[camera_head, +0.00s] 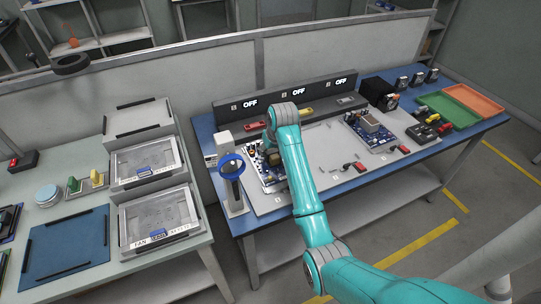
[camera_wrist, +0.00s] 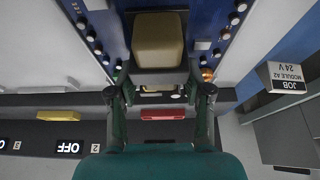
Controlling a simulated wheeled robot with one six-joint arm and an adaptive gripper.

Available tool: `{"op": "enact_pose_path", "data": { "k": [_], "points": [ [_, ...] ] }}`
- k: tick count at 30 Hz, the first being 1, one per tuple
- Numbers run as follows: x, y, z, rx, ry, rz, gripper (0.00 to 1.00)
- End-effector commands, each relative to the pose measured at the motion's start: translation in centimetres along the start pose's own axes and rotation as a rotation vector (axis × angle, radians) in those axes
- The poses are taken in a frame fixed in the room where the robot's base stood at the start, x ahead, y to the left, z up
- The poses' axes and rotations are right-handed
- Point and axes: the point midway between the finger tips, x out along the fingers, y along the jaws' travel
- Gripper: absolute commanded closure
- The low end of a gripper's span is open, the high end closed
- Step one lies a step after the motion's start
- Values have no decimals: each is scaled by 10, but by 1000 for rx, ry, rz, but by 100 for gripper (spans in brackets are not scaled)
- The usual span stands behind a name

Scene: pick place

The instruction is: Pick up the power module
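A tan block (camera_wrist: 158,42), which looks like the power module, sits on a blue circuit board (camera_wrist: 110,25) in the wrist view. My gripper (camera_wrist: 160,82) has its two fingers apart, one toward each side of the block. A narrow gap seems to remain, but contact is hard to judge. In the head view my arm reaches over the left circuit board (camera_head: 262,172) and hides my gripper and most of what is under it.
A grey panel (camera_head: 325,97) with several OFF labels stands behind the boards. A blue-ringed stand (camera_head: 232,180) is close left of the arm. A white label block (camera_wrist: 287,77) reads JOB MODULE A2 24 V. Green (camera_head: 447,110) and orange (camera_head: 474,103) trays lie at the right.

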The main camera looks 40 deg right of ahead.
Motion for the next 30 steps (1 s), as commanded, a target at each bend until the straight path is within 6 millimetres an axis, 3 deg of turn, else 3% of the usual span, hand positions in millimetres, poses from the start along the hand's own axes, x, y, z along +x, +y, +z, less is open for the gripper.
{"op": "enact_pose_path", "data": {
  "k": [14,30],
  "points": [
    [-8,0,-5,0,6,1,100],
    [-82,0,-35,-1,6,1,100]
  ]
}}
